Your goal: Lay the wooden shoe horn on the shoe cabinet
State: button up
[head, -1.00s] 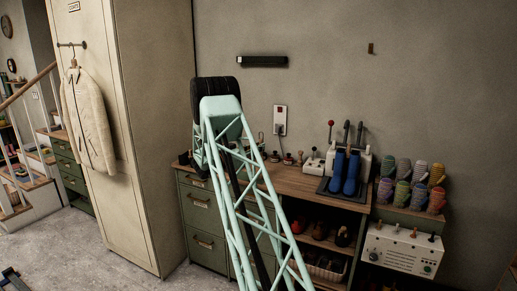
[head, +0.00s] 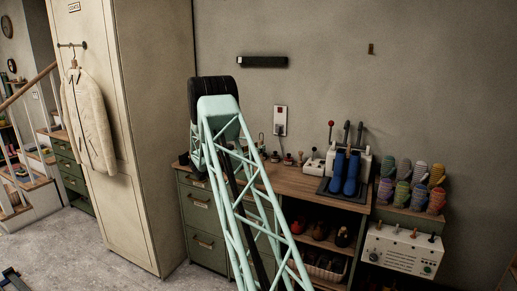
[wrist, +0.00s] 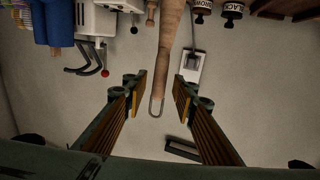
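The wooden shoe horn (wrist: 166,60) shows in the wrist view as a long, pale brown tapered piece with a loop (wrist: 157,106) at its narrow end. That end lies in the gap between the fingers of my gripper (wrist: 160,90). The fingers are open, with clear space on both sides of the wood. In the head view my arm hides the gripper and most of what is behind it. A green cabinet with a wooden top (head: 296,181), drawers and shelves of shoes stands against the wall. Another low green cabinet (head: 67,162) is at the far left; I cannot tell which is the shoe cabinet.
Blue boots (head: 345,174) on a white machine take up the bench's right part. A wall switch box (head: 280,121) and black bar (head: 262,62) are above. A tall cream locker (head: 150,130) with a hanging jacket (head: 88,115) stands left.

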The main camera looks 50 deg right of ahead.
jog(key=w+a+p, duration=0.1)
jog(key=a+p, duration=0.1)
jog(key=a, duration=0.8)
jog(key=shift+w+a, duration=0.25)
jog(key=shift+a, duration=0.1)
dwell(0.4)
